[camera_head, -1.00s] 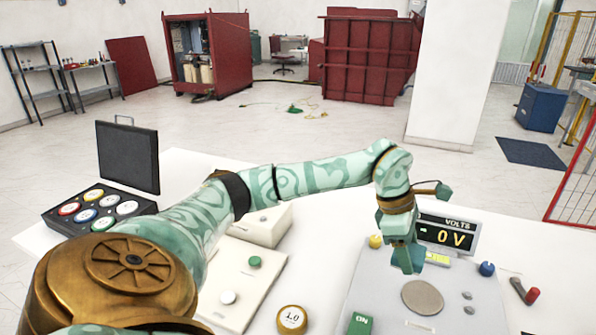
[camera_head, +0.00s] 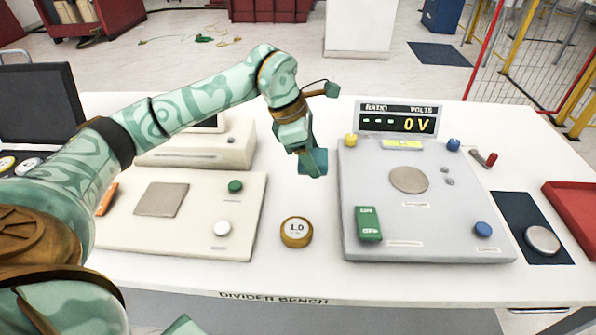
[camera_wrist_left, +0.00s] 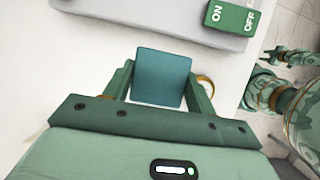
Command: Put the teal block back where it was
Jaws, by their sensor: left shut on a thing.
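The teal block (camera_head: 313,162) is held by my left gripper (camera_head: 303,150) above the table, just left of the grey panel's back left corner. In the left wrist view the block (camera_wrist_left: 160,78) sits between the two fingers of the gripper (camera_wrist_left: 160,92), which touch its sides. The block's earlier place cannot be told from these frames. My right gripper does not show in the head view, and I cannot make it out in the left wrist view.
The grey panel (camera_head: 430,230) has a green ON/OFF switch (camera_head: 368,223), knobs and a round plate (camera_head: 408,179). A meter (camera_head: 396,119) reads 0 V. A brass weight marked 1.0 (camera_head: 296,232) stands between it and the cream board (camera_head: 190,235). A red tray (camera_head: 572,210) lies right.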

